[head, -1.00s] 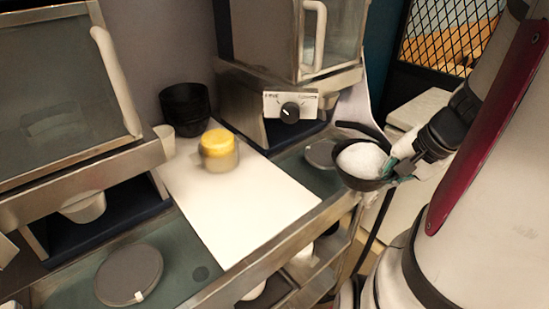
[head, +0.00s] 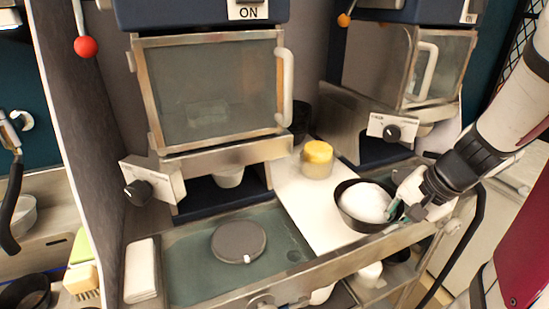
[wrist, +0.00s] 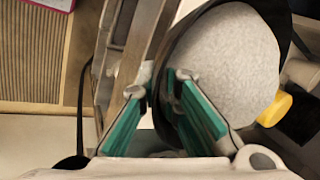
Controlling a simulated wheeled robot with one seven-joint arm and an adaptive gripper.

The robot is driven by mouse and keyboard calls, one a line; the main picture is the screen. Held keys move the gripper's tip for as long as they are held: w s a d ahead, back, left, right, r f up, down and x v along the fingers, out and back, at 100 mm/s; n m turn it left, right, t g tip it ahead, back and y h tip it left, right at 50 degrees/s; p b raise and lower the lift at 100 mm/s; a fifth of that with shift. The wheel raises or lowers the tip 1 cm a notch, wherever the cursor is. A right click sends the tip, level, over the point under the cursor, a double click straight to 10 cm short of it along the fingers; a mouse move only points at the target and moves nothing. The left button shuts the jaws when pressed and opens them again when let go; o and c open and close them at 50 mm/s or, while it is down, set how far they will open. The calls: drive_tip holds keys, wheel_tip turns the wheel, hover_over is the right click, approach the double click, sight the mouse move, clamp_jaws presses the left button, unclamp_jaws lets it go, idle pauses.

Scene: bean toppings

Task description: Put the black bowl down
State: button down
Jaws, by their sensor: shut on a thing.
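The black bowl (head: 352,219) is filled with something white (head: 366,201). In the head view it is over the front right of the white sheet (head: 318,226) on the counter. I cannot tell whether its base touches the sheet. My gripper (head: 398,210) is shut on the bowl's right rim. In the wrist view the green fingers of my gripper (wrist: 156,84) stand on either side of the black rim, and the bowl's white contents (wrist: 232,65) fill the upper right. The bowl's underside is hidden.
A yellow-lidded jar (head: 318,160) stands on the sheet behind the bowl. Dark stacked bowls (head: 301,122) are farther back. A grey disc (head: 238,242) lies on the green surface to the left. The counter's metal front edge (head: 330,262) runs below the bowl. Machines stand behind.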

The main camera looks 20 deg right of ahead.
sight(368, 195)
drive_tip(key=w, duration=0.2)
drive_tip(key=w+d, duration=0.1)
drive_tip(key=w, duration=0.5)
drive_tip(key=shift+d+f+p, duration=0.2)
drive_tip(key=shift+f+p, duration=0.1)
drive_tip(key=shift+w+f, duration=0.1)
drive_tip(key=shift+w, duration=0.35)
drive_tip(key=shift+f, duration=1.75)
drive_tip(key=c, duration=1.8)
unclamp_jaws()
drive_tip(key=shift+f, duration=0.1)
drive_tip(key=shift+s, duration=0.1)
